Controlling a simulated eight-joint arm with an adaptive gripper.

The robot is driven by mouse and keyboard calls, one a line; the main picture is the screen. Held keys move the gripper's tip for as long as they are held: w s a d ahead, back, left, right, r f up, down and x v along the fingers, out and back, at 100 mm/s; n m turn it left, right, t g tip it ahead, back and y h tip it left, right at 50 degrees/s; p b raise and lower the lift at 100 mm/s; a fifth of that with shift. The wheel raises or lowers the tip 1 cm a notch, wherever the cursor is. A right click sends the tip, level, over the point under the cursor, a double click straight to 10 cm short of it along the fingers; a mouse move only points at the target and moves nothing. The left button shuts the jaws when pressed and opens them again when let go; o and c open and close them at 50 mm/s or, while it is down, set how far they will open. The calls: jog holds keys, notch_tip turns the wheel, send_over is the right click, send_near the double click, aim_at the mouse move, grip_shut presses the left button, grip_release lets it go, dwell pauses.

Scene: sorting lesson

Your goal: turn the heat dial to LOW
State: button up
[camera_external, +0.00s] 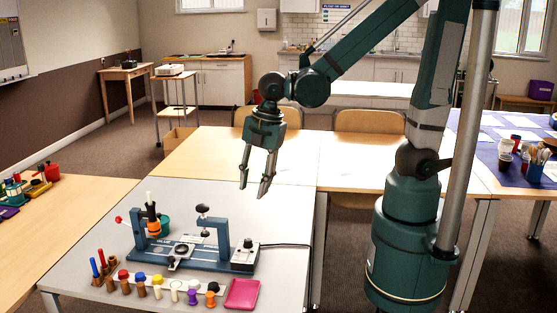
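A blue bench device (190,250) stands on the grey table, with an upright post at each side. At its right end is a small control box with a pale top (244,258). A dark round knob (248,243) sits on that top and looks like the heat dial. Its markings and pointer are too small to read, so its setting cannot be told. My gripper (253,191) hangs in the air above and behind the box, fingers downward. The fingers are apart with nothing between them. It is clear of the knob.
A cable (285,245) runs right from the box. A black-topped screw (203,209) rises on the right post. In front are a row of coloured stampers (175,291) and a pink tray (242,294). An orange-banded handle (153,221) stands at the left post. The grey table's back is clear.

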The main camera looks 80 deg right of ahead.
jog(key=s+d+r+m+t+b, duration=0.2)
jog(key=s+d+r+m+t, duration=0.2)
jog(key=s+d+r+m, duration=0.4)
jog(key=shift+s+d+r+m+t+b, duration=0.35)
jog(key=shift+d+r+m, duration=0.2)
jog(key=shift+m, duration=2.95)
dwell(1.4)
